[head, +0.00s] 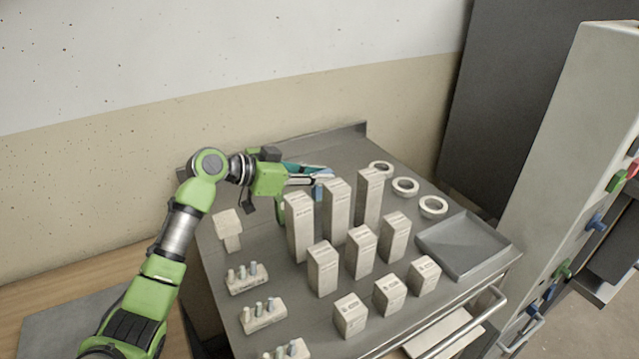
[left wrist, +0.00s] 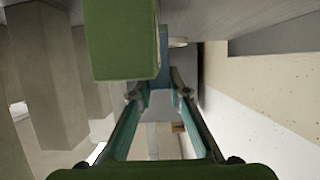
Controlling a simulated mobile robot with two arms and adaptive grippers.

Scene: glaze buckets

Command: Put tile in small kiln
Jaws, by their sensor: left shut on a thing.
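My left gripper (head: 318,180) reaches over the back of the grey cart top, behind the tall pale blocks. It is shut on a small blue tile (head: 319,192), whose lower part shows below the fingers. In the left wrist view, the teal fingers of my left gripper (left wrist: 158,94) close on the blue-grey piece (left wrist: 164,45) between their tips. Part of the tile is hidden by the fingers. I cannot make out a small kiln for certain in either view. My right gripper is not in view.
Several pale blocks (head: 337,215) of differing heights stand on the cart top (head: 300,325). Three white rings (head: 404,187) lie at the back right, near an empty grey tray (head: 464,245). Small stands with pegs (head: 264,315) line the left side. A tall pale cabinet (head: 560,130) stands right.

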